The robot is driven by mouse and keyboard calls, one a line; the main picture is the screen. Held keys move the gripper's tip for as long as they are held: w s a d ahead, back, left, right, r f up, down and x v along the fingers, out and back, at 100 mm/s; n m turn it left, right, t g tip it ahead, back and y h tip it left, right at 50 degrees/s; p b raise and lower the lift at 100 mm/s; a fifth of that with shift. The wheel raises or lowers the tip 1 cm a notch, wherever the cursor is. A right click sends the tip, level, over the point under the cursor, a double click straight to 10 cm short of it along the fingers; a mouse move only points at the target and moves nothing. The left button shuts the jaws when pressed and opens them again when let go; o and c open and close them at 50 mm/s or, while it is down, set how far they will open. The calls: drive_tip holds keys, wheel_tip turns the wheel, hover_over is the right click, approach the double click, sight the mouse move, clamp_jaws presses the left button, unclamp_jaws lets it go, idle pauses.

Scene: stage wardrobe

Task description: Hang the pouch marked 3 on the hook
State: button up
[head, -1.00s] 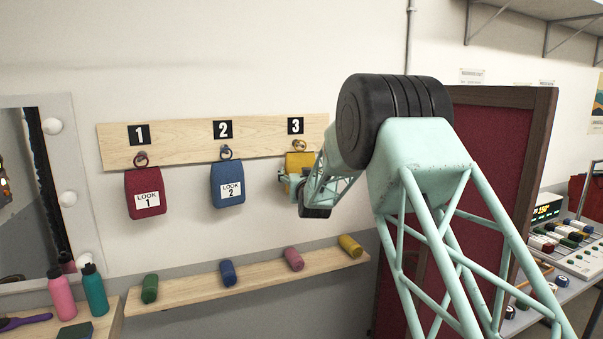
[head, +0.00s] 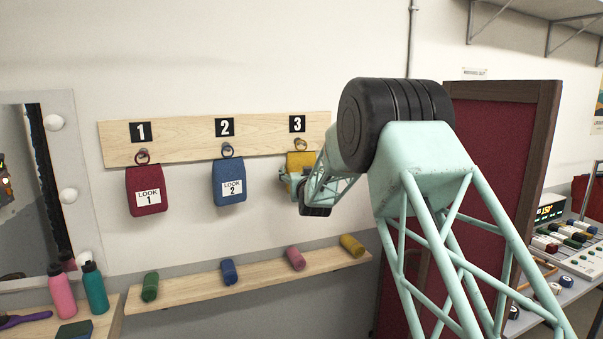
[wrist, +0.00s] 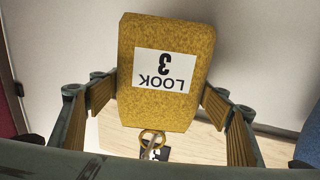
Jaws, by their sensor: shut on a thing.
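The yellow pouch (wrist: 165,75) bears a white LOOK 3 label, upside down in the wrist view. My gripper (wrist: 158,98) is shut on its sides, one finger on each. The pouch's brass ring (wrist: 153,138) overlaps the hook (wrist: 149,152) in that view; I cannot tell for certain whether the ring is around the hook. In the head view, the yellow pouch (head: 300,160) is directly below the number 3 plate (head: 297,124) and its hook (head: 301,144). My arm partly hides the pouch there.
The red LOOK 1 pouch (head: 147,191) and blue LOOK 2 pouch (head: 228,183) hang on the wooden board (head: 180,144) to the left. Below is a shelf (head: 190,292) with several small coloured rolls. A dark red panel (head: 490,130) stands right.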

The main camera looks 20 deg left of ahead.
drive_tip(key=o, duration=1)
drive_tip(key=v, duration=1.2)
drive_tip(key=shift+r, duration=0.1)
drive_tip(key=shift+d, duration=0.1)
idle(0.5)
